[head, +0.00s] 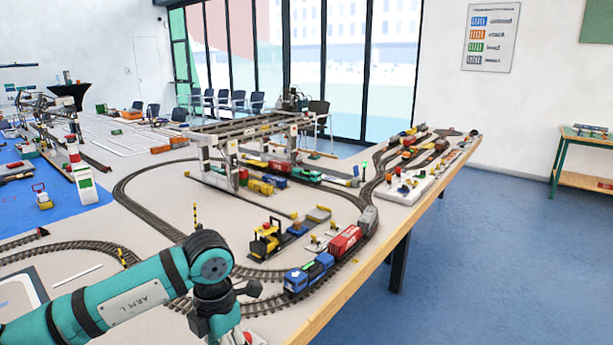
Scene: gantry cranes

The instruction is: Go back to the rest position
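My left arm, teal and black with an "ARM L" label, comes in from the left over the near part of the model railway table. Its wrist bends down and my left gripper (218,322) points down at the bottom edge of the head view, close to the near track. Its fingers are small, dark and partly cut off, so I cannot tell whether they are open or hold anything. A small pale and red piece shows just right of it at the bottom edge. My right gripper is not in view.
The railway table (345,300) has a wooden edge on the right. A blue locomotive (308,273) and a red wagon (345,241) stand on the track right of my arm. A yellow crane vehicle (266,240) and a gantry crane (245,132) stand beyond. Blue floor on the right is clear.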

